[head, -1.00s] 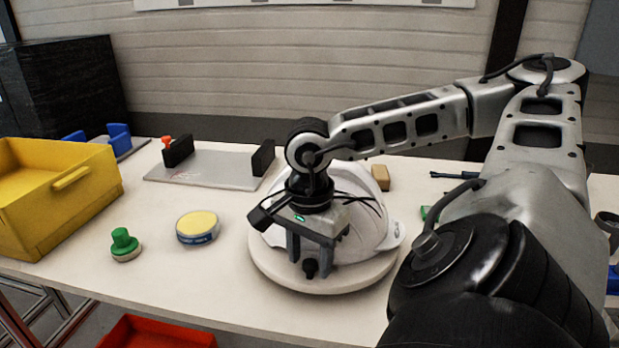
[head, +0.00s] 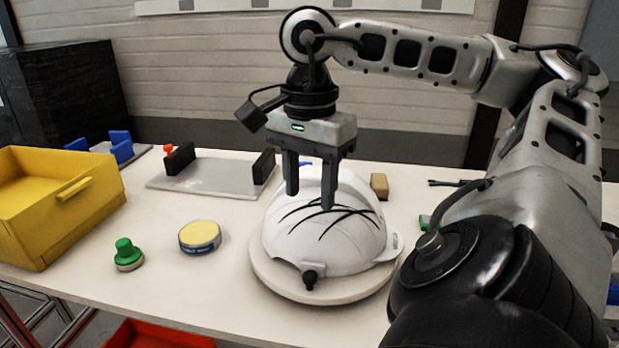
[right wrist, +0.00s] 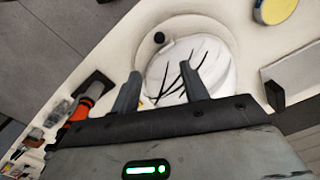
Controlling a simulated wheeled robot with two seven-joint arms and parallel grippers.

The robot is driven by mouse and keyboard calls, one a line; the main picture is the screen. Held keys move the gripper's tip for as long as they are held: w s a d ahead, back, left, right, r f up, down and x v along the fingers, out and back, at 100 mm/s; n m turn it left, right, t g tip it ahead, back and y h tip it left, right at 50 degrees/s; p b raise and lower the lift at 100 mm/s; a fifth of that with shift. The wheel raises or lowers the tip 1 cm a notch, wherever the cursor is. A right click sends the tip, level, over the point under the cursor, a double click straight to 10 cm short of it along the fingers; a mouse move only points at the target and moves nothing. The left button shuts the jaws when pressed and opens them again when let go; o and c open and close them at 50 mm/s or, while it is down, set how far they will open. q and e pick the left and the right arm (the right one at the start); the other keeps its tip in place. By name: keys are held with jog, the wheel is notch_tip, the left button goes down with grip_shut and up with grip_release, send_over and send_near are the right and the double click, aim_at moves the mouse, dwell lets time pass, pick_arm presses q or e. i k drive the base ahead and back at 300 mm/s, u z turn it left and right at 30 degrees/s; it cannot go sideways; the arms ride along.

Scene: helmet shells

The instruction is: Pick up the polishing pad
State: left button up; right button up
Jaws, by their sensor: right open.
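A small round pad with a green knob (head: 125,252) and a pale base stands on the table at the left, near the front edge; it looks like the polishing pad. It is outside the right wrist view. My right gripper (head: 310,197) is open and empty, fingers pointing down above the white helmet shell (head: 350,240). It is well to the right of the green-knobbed pad and higher. Its two fingers also show apart in the right wrist view (right wrist: 160,76), in front of the shell. My left gripper is not in view.
The shell has black streaks and sits on a round turntable (head: 268,284). A yellow-topped tin (head: 200,235) stands between turntable and pad. A yellow bin (head: 55,215) is at the left, a grey fixture plate (head: 215,180) and a tan block (head: 379,186) behind. A red bin (head: 160,335) is below the table.

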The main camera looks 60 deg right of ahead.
aim_at(129, 257)
jog(key=k, duration=1)
